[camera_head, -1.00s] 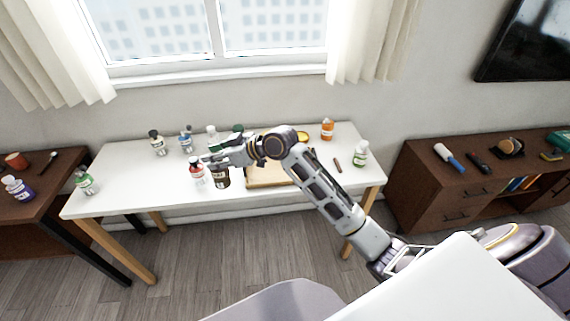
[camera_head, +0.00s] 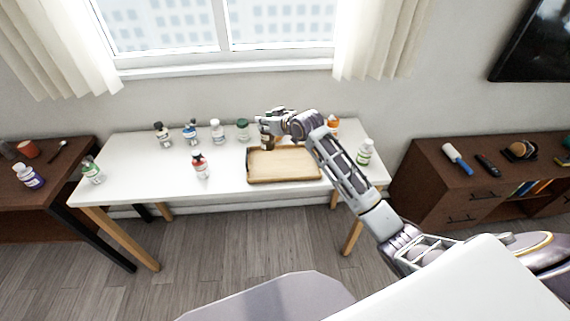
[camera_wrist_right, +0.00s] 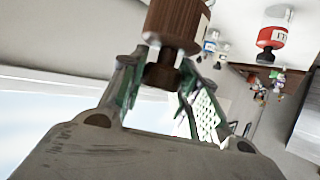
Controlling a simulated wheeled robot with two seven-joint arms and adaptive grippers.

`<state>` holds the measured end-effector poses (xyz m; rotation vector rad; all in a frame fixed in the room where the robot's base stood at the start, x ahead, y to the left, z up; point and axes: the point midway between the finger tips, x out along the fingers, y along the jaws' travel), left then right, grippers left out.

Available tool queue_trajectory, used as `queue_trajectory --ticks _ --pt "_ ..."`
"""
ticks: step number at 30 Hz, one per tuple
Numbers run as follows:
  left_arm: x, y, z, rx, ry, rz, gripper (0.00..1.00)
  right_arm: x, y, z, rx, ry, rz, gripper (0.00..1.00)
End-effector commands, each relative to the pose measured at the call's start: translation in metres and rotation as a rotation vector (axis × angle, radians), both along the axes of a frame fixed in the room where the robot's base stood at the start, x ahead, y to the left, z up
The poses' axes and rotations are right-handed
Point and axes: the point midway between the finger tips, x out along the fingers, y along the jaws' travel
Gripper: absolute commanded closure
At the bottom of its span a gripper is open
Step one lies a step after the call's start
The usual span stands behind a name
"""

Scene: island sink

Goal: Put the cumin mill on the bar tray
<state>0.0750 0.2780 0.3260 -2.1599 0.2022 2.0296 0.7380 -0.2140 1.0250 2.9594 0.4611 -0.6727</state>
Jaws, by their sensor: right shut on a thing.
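The cumin mill (camera_head: 267,142) is dark brown with a pale label. It also shows in the right wrist view (camera_wrist_right: 176,22), its narrow knob between the fingers. My right gripper (camera_head: 269,121) is shut on it, as the right wrist view (camera_wrist_right: 161,73) shows. The mill is roughly upright at the back left corner of the bar tray (camera_head: 284,168). Whether it touches the tray cannot be told. The tray is light wood with a raised rim and looks otherwise empty. My left gripper is not in view.
A red-labelled bottle (camera_head: 200,165) stands left of the tray. Several bottles line the back, including a dark green one (camera_head: 242,130) near the mill. A green-labelled bottle (camera_head: 364,151) and an orange one (camera_head: 333,126) stand right.

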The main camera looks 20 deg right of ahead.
Motion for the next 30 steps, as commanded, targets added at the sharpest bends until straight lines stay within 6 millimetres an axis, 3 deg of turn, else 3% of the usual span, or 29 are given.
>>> queue_trajectory --ticks 18,23,30 --pt "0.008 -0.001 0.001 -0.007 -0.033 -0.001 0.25 0.002 0.001 0.003 -0.001 0.002 -0.024 0.95" --pt "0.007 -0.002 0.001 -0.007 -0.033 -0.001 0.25 0.002 0.001 -0.01 -0.001 0.003 -0.024 0.95" --pt "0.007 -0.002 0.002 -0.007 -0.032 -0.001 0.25 0.002 0.001 -0.042 -0.002 0.004 -0.024 0.95"
